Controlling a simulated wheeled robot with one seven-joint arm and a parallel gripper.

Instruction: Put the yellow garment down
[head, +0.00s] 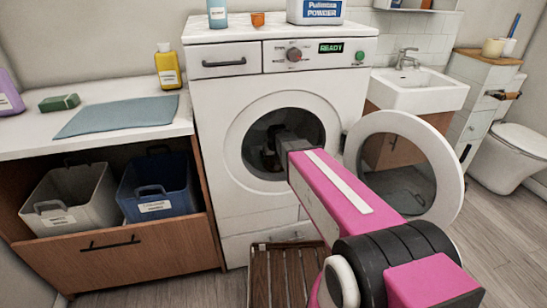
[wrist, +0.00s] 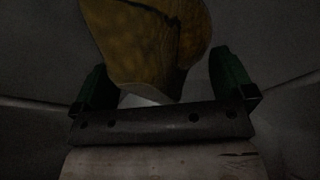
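The yellow garment (wrist: 150,40) shows in the wrist view as a dim folded shape at the top middle, in front of and partly between my fingers. My gripper (wrist: 165,80) has its two green fingers wide apart, with a gap between the garment and the right finger. I cannot tell whether the garment touches the left finger. In the head view my arm reaches through the round opening of the white washing machine (head: 220,110). My gripper (head: 268,155) is dark inside the drum, and the garment cannot be made out there.
The washer's round door (head: 452,170) stands open on the right, close to my arm. A grey basket (head: 65,200) and a blue basket (head: 157,190) sit in the pulled-out drawer at left. A blue cloth (head: 118,115) lies on the counter. A slatted wooden mat (head: 287,275) is on the floor.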

